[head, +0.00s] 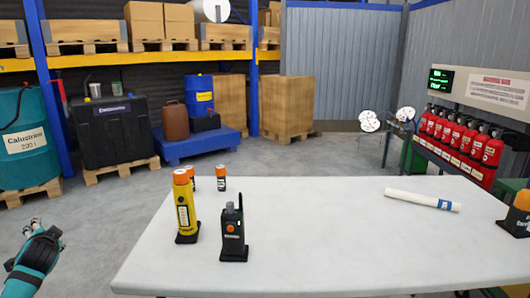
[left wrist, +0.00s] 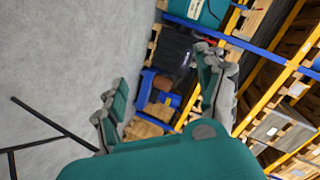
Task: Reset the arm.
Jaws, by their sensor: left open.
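My left gripper (head: 33,226) is at the left edge of the head view, in the air to the left of the white table and apart from it. In the left wrist view my left gripper (left wrist: 166,88) has its two teal and grey fingers spread wide, with nothing between them. Beyond the fingers the wrist view shows the floor and the distant racks, tilted. My right gripper shows in neither view.
The white table (head: 300,262) bears a yellow device (head: 185,208), a black radio (head: 233,232), small orange-capped cylinders (head: 220,182) and a white tube (head: 422,200). Red extinguishers (head: 473,145) line the right. Grey floor (head: 90,225) is clear left of the table.

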